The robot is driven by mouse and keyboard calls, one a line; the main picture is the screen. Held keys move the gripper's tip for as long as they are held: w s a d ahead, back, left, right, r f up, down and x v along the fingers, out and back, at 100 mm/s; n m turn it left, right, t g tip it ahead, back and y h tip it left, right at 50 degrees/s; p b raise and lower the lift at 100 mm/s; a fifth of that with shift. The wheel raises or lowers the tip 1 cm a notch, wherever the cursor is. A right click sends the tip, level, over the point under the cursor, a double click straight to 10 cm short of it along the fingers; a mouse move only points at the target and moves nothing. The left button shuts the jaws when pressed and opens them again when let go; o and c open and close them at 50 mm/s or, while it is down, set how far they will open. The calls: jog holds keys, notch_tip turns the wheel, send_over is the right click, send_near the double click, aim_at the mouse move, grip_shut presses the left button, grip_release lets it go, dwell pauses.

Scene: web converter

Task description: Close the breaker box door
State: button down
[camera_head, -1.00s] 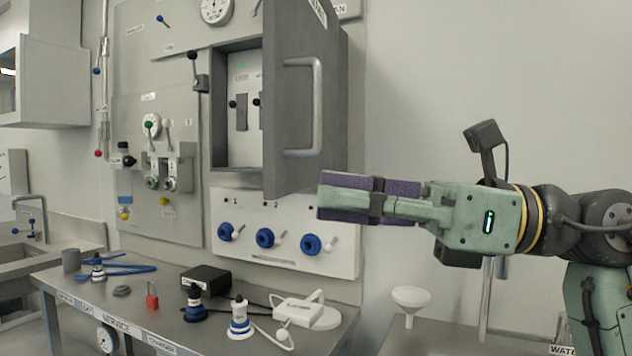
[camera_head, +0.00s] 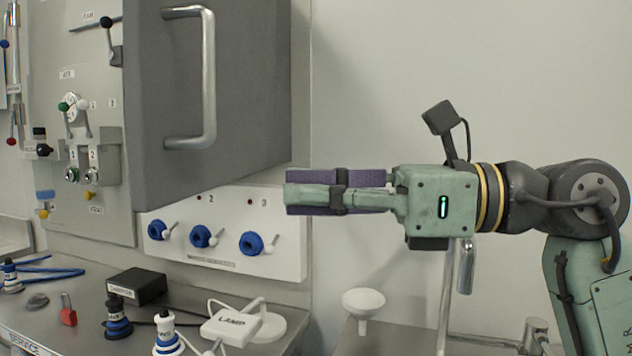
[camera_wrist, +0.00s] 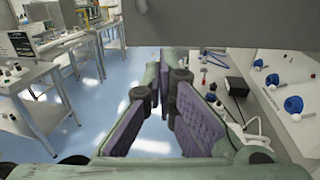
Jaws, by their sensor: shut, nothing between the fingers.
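The grey breaker box door (camera_head: 245,90) with its bar handle (camera_head: 208,80) stands at the upper left in the head view. Its lower edge slants against the wall panel, so it stands out from the wall at an angle. It hides the box interior. My gripper (camera_head: 288,192) is shut and empty, pointing left at the door's lower right corner, slightly below it in the picture. Whether it touches the door is unclear. In the wrist view my purple-padded fingers (camera_wrist: 165,62) sit below a grey slab (camera_wrist: 225,22), which looks like the door.
A white panel with several blue knobs (camera_head: 203,237) lies below the door. The bench beneath holds a black box (camera_head: 137,286), a white lamp box (camera_head: 232,325) and a red padlock (camera_head: 68,316). A white funnel (camera_head: 363,301) stands right of it. The wrist view shows open blue floor (camera_wrist: 95,95).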

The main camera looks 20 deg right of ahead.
aim_at(184, 190)
jog(key=p+x, duration=0.3)
jog(key=x, duration=0.6)
jog(key=shift+w+a+r, duration=0.1)
jog(key=shift+w+a, duration=0.05)
jog(key=shift+a, duration=0.1)
jog(key=shift+w+a+p, duration=0.2)
jog(key=shift+a+p, duration=0.15)
jog(key=shift+a, duration=0.05)
